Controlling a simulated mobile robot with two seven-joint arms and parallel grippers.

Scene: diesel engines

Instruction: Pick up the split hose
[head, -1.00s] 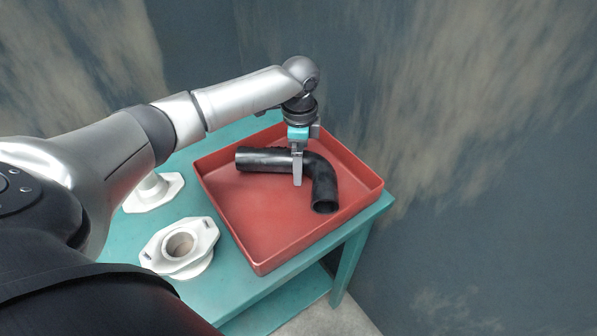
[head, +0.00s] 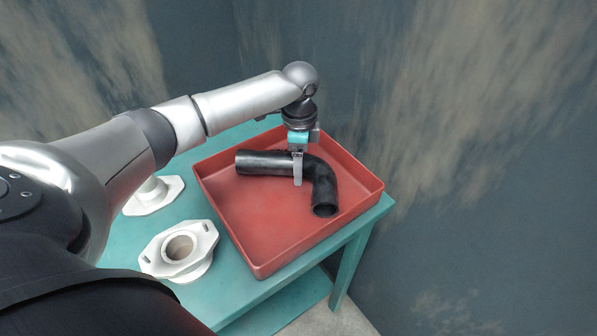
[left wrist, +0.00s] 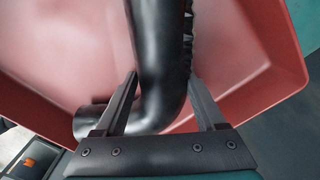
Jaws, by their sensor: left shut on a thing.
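The split hose (head: 265,162) is a black, bent tube lying in the red tray. One arm runs left and its open end (head: 325,209) faces the front right. My left gripper (head: 298,172) reaches down over the hose near its bend and is shut on it. In the left wrist view the hose (left wrist: 160,60) passes between the two fingers, and a ragged split shows along its right side. The far finger is hidden behind the hose in the head view. My right gripper is not in view.
The red tray (head: 262,262) has raised walls around the hose and sits on a teal table (head: 235,292). Two white flanged parts (head: 180,248) (head: 155,196) stand on the table left of the tray. The tray's front left floor is clear.

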